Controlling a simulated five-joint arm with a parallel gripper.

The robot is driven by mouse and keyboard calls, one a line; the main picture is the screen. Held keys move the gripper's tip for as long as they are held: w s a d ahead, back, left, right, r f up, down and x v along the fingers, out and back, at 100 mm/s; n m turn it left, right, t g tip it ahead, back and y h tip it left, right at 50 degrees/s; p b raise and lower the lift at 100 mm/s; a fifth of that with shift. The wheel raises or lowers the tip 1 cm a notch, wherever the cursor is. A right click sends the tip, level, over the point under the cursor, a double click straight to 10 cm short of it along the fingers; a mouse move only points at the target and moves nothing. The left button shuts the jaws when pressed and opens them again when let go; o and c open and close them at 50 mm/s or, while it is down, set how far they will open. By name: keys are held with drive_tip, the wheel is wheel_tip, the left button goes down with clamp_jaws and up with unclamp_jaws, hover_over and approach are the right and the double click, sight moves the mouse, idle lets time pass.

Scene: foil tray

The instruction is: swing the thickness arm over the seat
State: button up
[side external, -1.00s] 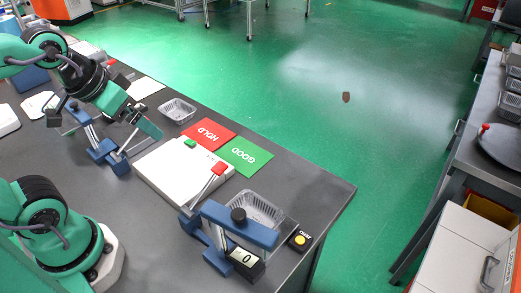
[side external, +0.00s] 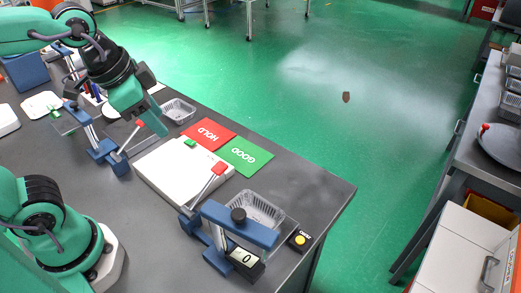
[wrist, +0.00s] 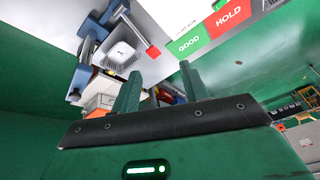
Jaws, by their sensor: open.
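My gripper (side external: 152,124) is open and empty, pointing down beside the rear blue stand (side external: 106,152). Its two fingers stand apart in the wrist view (wrist: 158,88). A thin lever with a red tip (side external: 139,124) rises from that stand, close to the fingers; contact cannot be told. A red tip also shows between and beyond the fingers in the wrist view (wrist: 153,52). A similar red-tipped lever (side external: 218,168) leans over the white plate (side external: 170,172). A blue arm with a black knob (side external: 246,228) spans near a foil tray (side external: 268,206). Which lever is the thickness arm is unclear.
Red HOLD (side external: 208,134) and green GOOD (side external: 246,156) cards lie beyond the plate. Another foil tray (side external: 178,110) stands behind. A display reading 0 (side external: 243,257) and a yellow button box (side external: 299,240) are at the front. The right table corner is bare.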

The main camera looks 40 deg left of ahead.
drive_tip(key=w+d+r+m+g, duration=0.1)
drive_tip(key=d+r+m+g, duration=0.15)
drive_tip(key=d+m, duration=0.8)
drive_tip(key=m+g, duration=0.2)
drive_tip(key=m, duration=0.6)
approach(238, 213)
drive_tip(key=shift+w+a+f+y, duration=0.15)
drive_tip(key=shift+y, duration=0.15)
drive_tip(key=shift+d+m, duration=0.55)
drive_tip(key=shift+f, duration=0.15)
drive_tip(key=shift+f, duration=3.8)
drive_tip(key=shift+c, duration=0.5)
clamp_jaws()
